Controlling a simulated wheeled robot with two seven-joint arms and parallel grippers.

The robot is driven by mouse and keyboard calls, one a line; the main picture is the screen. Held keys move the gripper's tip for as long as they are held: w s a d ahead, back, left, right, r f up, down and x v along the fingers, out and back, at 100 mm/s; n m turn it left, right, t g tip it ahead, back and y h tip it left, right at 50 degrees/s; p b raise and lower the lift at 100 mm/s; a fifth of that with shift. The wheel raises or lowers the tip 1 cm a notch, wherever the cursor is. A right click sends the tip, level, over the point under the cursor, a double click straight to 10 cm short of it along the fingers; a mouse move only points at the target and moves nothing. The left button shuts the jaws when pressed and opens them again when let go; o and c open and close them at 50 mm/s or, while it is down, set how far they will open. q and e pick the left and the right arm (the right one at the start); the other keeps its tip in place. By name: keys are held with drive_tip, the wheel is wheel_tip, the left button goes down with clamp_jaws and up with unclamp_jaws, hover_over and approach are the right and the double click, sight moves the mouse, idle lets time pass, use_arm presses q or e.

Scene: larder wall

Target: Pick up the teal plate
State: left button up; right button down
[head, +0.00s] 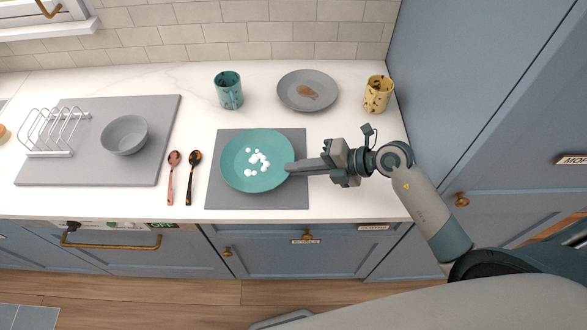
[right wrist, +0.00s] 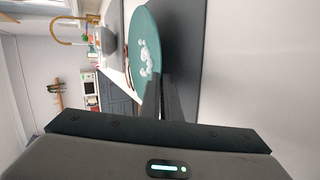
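The teal plate (head: 236,165) lies on a grey mat (head: 290,199) on the white counter, with several white bits on it. It also shows edge-on in the right wrist view (right wrist: 139,38). My right gripper (head: 290,168) reaches in from the right at the plate's right rim. In the right wrist view its two fingers (right wrist: 162,84) are close together, one on each side of the rim, and look shut on it. The exact contact is partly hidden by the fingers. My left gripper is in neither view.
A grey plate with a brown stain (head: 292,88), a teal mug (head: 229,95) and a yellow mug (head: 378,97) stand behind. Two spoons (head: 171,182) lie left of the mat. A grey bowl (head: 124,136) and a rack (head: 50,143) are farther left. A tall blue cabinet (head: 450,90) bounds the right.

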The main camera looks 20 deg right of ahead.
wheel_tip(320, 180, up, 8)
drive_tip(key=b, duration=0.1)
drive_tip(key=shift+r+b, duration=0.25)
drive_tip(key=shift+b, duration=0.05)
drive_tip(key=shift+f, duration=0.1)
drive_tip(key=shift+m+t, duration=0.4)
drive_tip(key=d+f+b, duration=0.1)
drive_tip(key=f+b, duration=0.1)
drive_tip(key=s+d+f+b, duration=0.1)
drive_tip(key=d+f, duration=0.1)
drive_tip(key=d+f+b, duration=0.2)
drive_tip(key=shift+s+d+f+b, duration=0.1)
drive_tip(key=shift+s+f+b, duration=0.2)
drive_tip(key=shift+s+f, duration=0.05)
drive_tip(key=shift+s+d+f+h, duration=0.1)
drive_tip(key=shift+d+f+h, duration=0.1)
drive_tip(key=shift+d+h, duration=0.15)
drive_tip(key=shift+r, duration=0.1)
drive_tip(key=shift+a, duration=0.15)
